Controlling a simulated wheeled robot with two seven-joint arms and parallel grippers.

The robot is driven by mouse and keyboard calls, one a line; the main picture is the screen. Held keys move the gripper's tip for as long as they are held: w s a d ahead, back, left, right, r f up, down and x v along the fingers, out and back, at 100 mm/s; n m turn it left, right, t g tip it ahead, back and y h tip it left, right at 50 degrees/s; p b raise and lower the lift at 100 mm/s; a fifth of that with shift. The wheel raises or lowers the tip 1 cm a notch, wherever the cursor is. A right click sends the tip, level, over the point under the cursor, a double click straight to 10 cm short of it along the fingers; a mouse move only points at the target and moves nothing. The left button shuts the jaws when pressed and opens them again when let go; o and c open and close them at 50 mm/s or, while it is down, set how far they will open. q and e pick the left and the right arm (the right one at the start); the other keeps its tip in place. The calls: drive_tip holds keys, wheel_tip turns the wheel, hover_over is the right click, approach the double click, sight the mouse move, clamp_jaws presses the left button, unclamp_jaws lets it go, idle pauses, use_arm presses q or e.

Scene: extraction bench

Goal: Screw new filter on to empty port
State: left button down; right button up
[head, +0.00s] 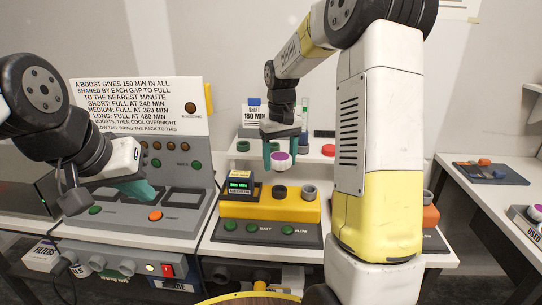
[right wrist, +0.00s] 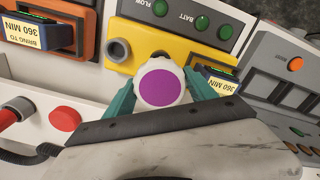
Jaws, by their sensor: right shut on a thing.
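My right gripper (head: 281,150) is shut on a white ribbed filter with a purple top (head: 281,160). In the right wrist view the filter (right wrist: 160,84) sits between the teal fingers, purple face toward the camera. In the head view it hangs above the yellow unit (head: 245,207), over a dark round port (head: 279,192), with a visible gap. A grey open port (head: 309,192) stands to its right; it also shows in the right wrist view (right wrist: 118,50).
A small green display (head: 239,185) stands on the yellow unit's left end. Behind is a white shelf with a red knob (head: 328,150). A grey charging panel (head: 180,215) is at left. A side table at right holds a dark tray (head: 492,172) and a USED box (head: 530,220).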

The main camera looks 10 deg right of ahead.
drive_tip(key=shift+f, duration=2.8)
drive_tip(key=shift+f, duration=1.3)
drive_tip(key=m, duration=0.9)
drive_tip(key=o, duration=1.8)
drive_tip(key=shift+r, duration=0.1)
